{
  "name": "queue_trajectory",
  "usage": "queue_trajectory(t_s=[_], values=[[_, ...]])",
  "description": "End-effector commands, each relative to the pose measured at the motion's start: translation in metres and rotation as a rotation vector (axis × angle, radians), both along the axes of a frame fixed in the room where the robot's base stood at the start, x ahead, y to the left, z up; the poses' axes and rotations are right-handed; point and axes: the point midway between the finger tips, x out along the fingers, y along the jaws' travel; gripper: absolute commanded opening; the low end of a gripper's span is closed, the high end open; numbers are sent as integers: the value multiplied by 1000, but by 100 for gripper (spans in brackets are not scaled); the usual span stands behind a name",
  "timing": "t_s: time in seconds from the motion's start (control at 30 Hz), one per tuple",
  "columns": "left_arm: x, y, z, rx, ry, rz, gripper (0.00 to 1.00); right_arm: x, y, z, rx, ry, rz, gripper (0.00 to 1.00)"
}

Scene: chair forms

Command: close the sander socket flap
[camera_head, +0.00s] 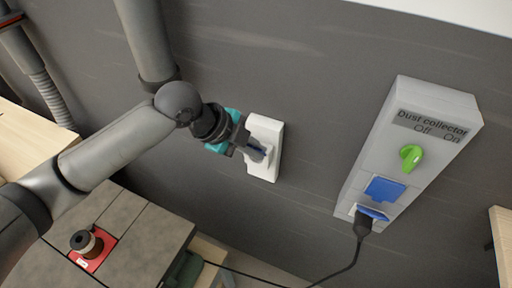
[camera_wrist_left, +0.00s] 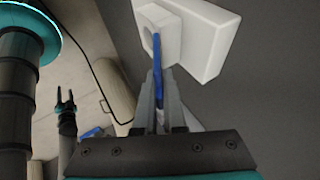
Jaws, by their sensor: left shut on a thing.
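The sander socket (camera_head: 265,147) is a white box on the dark wall, left of the dust collector panel. It also shows at the top of the left wrist view (camera_wrist_left: 205,40). Its blue flap (camera_wrist_left: 157,58) stands out from the box, edge-on in the left wrist view. My left gripper (camera_head: 256,151) is at the front of the socket, its fingers shut on the blue flap. The fingers hide part of the flap.
The dust collector panel (camera_head: 412,140) has a green knob (camera_head: 411,157), a blue flap and a black plug (camera_head: 363,225) with a cable. A grey bench (camera_head: 150,222) holds a red-based knob (camera_head: 88,246).

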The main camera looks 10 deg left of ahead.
Motion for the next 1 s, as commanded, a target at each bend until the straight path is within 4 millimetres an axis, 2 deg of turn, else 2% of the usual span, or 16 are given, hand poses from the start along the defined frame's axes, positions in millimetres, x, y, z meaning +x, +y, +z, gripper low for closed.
queue_trajectory(t_s=[0.67, 1.0], values=[[-1, 1, -1, 0, -4, 0, 0, 0, 1, -1, 0, -1, -1, 50], [-6, 3, -8, -41, -137, -1, 0, 1, 1, -13, 1, -2, -1, 50]])
